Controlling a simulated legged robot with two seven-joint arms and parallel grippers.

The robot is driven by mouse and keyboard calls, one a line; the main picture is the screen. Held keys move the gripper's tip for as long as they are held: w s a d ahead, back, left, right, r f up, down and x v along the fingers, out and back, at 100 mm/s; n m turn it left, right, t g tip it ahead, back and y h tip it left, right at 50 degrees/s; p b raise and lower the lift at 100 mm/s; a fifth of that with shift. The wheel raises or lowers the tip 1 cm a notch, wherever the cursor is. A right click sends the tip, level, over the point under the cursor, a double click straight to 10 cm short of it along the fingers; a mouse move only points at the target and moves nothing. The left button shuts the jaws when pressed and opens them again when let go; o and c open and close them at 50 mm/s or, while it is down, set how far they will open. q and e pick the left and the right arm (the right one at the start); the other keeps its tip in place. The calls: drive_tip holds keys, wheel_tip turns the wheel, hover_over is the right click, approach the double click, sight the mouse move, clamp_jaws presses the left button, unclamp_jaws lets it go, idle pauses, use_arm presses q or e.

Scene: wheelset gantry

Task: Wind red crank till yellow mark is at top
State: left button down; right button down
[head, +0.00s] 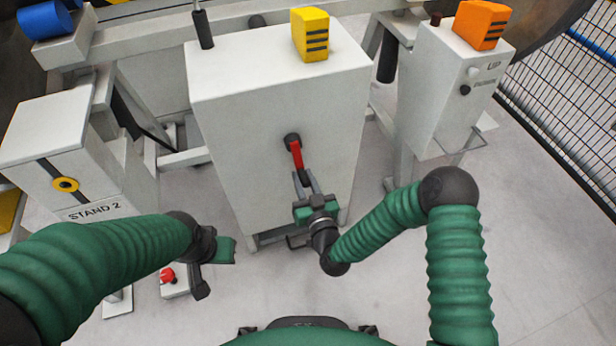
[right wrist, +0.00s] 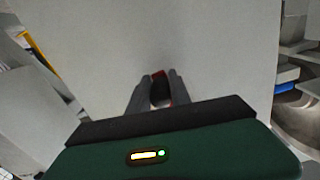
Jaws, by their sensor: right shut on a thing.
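The red crank (head: 297,157) is on the front face of a white cabinet (head: 250,110). Its arm hangs down from a dark round hub (head: 291,140). My right gripper (head: 304,181) is at the lower end of the crank and shut on its dark handle. In the right wrist view the two grey fingers (right wrist: 157,88) stand either side of the dark handle (right wrist: 160,90), with red just beyond it. My left gripper (head: 215,265) is low at the left, away from the crank; its fingers are not clear. I cannot tell which yellow part is the mark.
A yellow block (head: 311,36) sits on the cabinet top. A smaller box (head: 445,85) with an orange block (head: 482,24) stands to the right. The STAND 2 box (head: 60,150) is at left. A red button box (head: 172,280) is near my left gripper. A mesh fence (head: 560,110) runs along the right.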

drive_tip(key=shift+w+a+r, duration=0.15)
drive_tip(key=shift+a+r, duration=0.5)
drive_tip(key=shift+r, duration=0.05)
use_arm(q)
drive_tip(key=shift+r, duration=0.15)
use_arm(e)
drive_tip(key=shift+f, duration=0.1)
use_arm(q)
drive_tip(key=shift+a, duration=0.1)
use_arm(e)
drive_tip(key=shift+a, duration=0.1)
drive_tip(key=c, duration=1.2)
unclamp_jaws()
drive_tip(key=shift+c, duration=0.2)
drive_tip(key=shift+o, duration=0.2)
drive_tip(key=shift+w+f, duration=0.25)
drive_tip(key=shift+f, duration=0.05)
drive_tip(key=shift+s, duration=0.15)
use_arm(q)
wheel_tip(320, 180, up, 4)
drive_tip(key=p, duration=0.4)
drive_tip(key=shift+w+a, duration=0.15)
use_arm(e)
drive_tip(key=v, duration=1.6)
drive_tip(key=shift+s+f, duration=0.2)
drive_tip(key=shift+s, duration=0.1)
